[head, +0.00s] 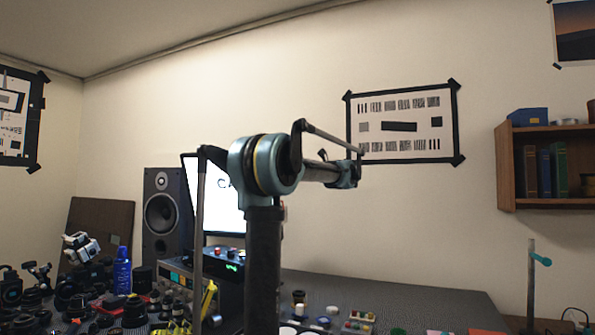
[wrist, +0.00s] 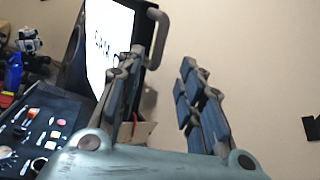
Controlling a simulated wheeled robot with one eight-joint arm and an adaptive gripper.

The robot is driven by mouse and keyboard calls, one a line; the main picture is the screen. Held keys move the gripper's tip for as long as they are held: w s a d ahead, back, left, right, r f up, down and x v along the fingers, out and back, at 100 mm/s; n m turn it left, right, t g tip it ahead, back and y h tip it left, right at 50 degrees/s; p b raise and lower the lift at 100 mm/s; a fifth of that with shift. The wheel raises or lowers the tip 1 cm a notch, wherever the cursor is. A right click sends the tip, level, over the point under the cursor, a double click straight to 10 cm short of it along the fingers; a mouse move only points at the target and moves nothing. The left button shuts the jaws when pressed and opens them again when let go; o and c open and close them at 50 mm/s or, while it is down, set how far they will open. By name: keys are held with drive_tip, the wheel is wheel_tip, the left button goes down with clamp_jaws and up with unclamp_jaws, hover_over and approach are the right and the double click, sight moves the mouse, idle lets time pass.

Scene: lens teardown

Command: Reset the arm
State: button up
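My gripper (wrist: 162,65) shows in the wrist view with its two jointed fingers apart and a clear gap between them. The gripper's fingers cannot be made out clearly in the head view.
A lit monitor (head: 222,200) and a black speaker (head: 165,214) stand behind the arm. The table at left holds many lenses and a blue bottle (head: 122,272). A wooden shelf (head: 505,168) hangs at right. The air around the upper arm looks mostly free.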

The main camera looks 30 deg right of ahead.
idle(0.4)
drive_tip(key=s+a+f+n+g+y, duration=0.1)
drive_tip(key=a+f+n+g, duration=0.2)
drive_tip(key=a+f, duration=0.45)
drive_tip(key=s+a+f+n+g+y, duration=0.15)
drive_tip(key=a+f+n, duration=0.25)
drive_tip(key=a, duration=0.7)
drive_tip(key=s+a+f+n+g, duration=0.3)
drive_tip(key=s+a+f+n, duration=0.15)
drive_tip(key=a+f, duration=0.35)
drive_tip(key=s+a+f+n+g, duration=0.3)
drive_tip(key=s+a+f+g, duration=0.15)
drive_tip(key=a+f, duration=0.45)
drive_tip(key=s+a+f+n+g+h, duration=0.1)
drive_tip(key=s+a+f+n+h, duration=0.15)
drive_tip(key=s+f, duration=0.45)
drive_tip(key=s+a+f+n+g+h, duration=0.1)
drive_tip(key=s+a+f+n+g, duration=0.2)
drive_tip(key=s+f, duration=0.35)
drive_tip(key=s+d+f+n+h, duration=0.2)
drive_tip(key=s+f+n, duration=0.2)
drive_tip(key=s+f, duration=0.3)
drive_tip(key=s+d+f+n+g+h, duration=0.1)
drive_tip(key=s+f+n, duration=0.4)
drive_tip(key=f, duration=0.5)
drive_tip(key=s+d+h, duration=0.1)
drive_tip(key=s+h, duration=0.1)
drive_tip(key=shift+s+f, duration=0.25)
drive_tip(key=shift+s, duration=0.05)
